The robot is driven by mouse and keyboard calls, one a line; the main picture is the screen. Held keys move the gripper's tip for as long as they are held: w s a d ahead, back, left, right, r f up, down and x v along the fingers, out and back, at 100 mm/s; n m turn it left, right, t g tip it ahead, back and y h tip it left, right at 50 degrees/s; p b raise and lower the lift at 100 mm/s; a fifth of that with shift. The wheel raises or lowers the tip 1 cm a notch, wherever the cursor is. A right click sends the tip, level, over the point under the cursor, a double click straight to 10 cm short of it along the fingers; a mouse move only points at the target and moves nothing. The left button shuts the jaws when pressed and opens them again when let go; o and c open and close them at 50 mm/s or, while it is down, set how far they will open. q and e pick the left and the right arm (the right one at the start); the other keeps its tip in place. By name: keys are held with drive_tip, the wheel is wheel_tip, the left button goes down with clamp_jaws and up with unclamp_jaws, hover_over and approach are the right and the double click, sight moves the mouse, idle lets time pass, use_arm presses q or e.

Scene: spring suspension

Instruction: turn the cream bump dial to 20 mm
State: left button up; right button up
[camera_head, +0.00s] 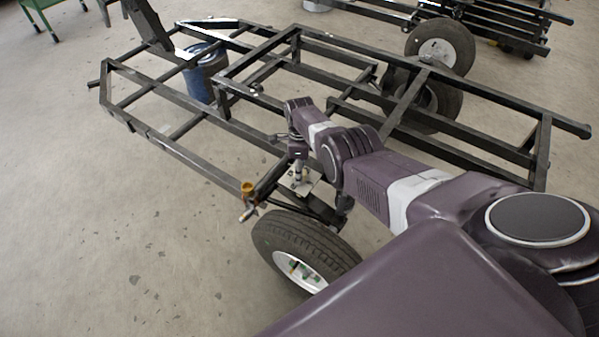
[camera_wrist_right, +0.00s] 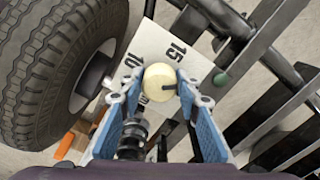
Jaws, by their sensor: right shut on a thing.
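In the head view my right gripper (camera_head: 297,158) is over the pale plate (camera_head: 299,185), and the dial is not clearly visible there. My left gripper is not in view.
A wheel (camera_head: 306,250) stands just below the plate, large at the left of the wrist view. Dark trailer frame bars (camera_head: 190,155) surround the gripper. A blue bucket (camera_head: 205,75) stands farther back.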

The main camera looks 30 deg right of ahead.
drive_tip(key=m, duration=0.4)
drive_tip(key=shift+d, duration=0.1)
drive_tip(key=shift+m, duration=2.1)
drive_tip(key=o, duration=1.2)
drive_tip(key=shift+c, duration=0.2)
drive_tip(key=shift+w+r, duration=0.1)
drive_tip(key=shift+r, duration=0.75)
wheel_tip(320, 180, up, 10)
drive_tip(key=shift+r, duration=0.2)
